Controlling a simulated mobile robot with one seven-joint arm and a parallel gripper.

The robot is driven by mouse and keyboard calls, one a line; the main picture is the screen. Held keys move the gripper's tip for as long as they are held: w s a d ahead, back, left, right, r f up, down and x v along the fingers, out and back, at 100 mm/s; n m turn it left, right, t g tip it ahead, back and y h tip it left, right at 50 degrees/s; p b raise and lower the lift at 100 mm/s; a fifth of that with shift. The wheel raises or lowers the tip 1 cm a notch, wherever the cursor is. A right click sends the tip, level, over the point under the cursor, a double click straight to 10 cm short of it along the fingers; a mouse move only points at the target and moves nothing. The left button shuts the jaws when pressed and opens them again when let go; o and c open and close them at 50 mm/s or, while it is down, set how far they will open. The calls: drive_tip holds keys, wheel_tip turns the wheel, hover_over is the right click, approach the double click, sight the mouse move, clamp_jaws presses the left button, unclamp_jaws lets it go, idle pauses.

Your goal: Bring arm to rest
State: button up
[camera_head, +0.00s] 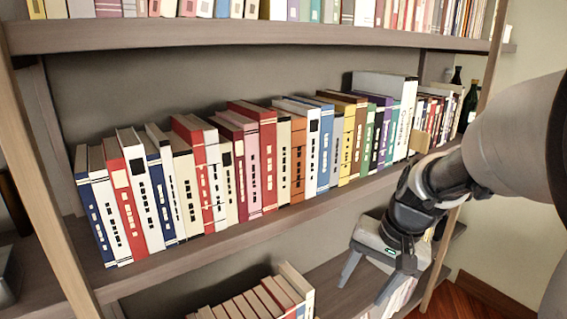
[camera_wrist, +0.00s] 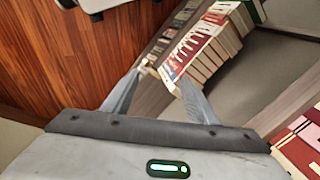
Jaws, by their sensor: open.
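My gripper (camera_head: 361,293) is at the right of the head view, in front of the shelf unit and below the edge of the middle shelf. Its two fingers point down and are spread apart. In the wrist view my gripper (camera_wrist: 159,76) shows nothing held between the fingers. Beyond the fingertips are books on a lower shelf; I cannot tell how close they are. My arm comes in from the right edge of the head view and bends down to the gripper.
The middle shelf (camera_head: 225,238) carries a long row of upright books (camera_head: 240,165). Dark bottles (camera_head: 468,106) stand at its right end. More books (camera_head: 262,300) sit on the lower shelf. The wooden floor (camera_wrist: 60,55) looks clear beside the shelf.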

drive_tip(key=s+a+r+n+t+h, duration=0.2)
drive_tip(key=s+r+n+t, duration=0.25)
drive_tip(key=s+r, duration=0.65)
wheel_tip(320, 180, up, 14)
drive_tip(key=s+p, duration=0.1)
drive_tip(key=p, duration=1.4)
drive_tip(key=shift+s+d+g, duration=0.2)
drive_tip(key=shift+s+g, duration=0.05)
drive_tip(key=shift+g, duration=0.2)
